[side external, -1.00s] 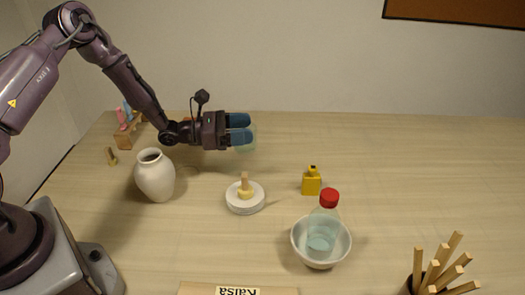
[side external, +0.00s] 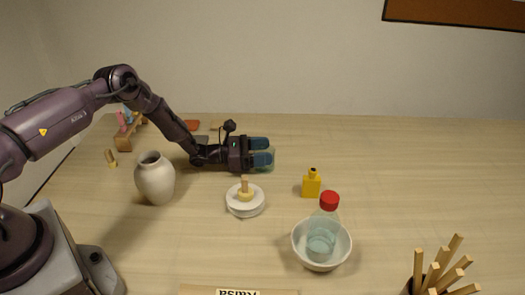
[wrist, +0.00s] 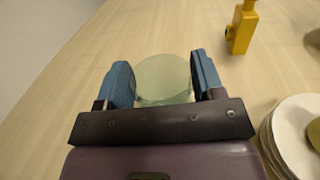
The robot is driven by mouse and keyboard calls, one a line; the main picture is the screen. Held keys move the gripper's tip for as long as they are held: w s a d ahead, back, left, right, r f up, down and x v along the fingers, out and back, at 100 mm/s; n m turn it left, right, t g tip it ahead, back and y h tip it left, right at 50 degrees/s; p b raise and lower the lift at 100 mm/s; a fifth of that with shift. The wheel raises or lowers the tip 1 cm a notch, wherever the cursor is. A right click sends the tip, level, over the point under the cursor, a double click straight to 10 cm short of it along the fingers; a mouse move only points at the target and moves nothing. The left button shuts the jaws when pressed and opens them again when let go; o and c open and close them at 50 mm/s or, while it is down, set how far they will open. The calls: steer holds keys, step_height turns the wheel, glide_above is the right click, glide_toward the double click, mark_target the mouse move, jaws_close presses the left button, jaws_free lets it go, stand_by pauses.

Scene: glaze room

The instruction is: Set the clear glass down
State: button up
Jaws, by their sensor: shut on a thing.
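The clear glass (wrist: 163,78) is pale green and see-through, held between the two blue fingers of my gripper (wrist: 163,84) in the wrist view. In the side external view my gripper (side external: 262,151) reaches to the right, level and low over the back middle of the table. Only a faint edge of the glass (side external: 273,158) shows there, at the fingertips. I cannot tell whether its base touches the table.
A stack of white plates (side external: 246,206) with a wooden-handled tool stands in front of my gripper. A bowl (side external: 341,251) holds a red-capped bottle (side external: 324,228). The back right table is clear.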

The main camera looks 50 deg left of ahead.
steer(key=o, duration=1)
steer(key=shift+f, duration=0.1)
steer(key=shift+o, duration=0.2)
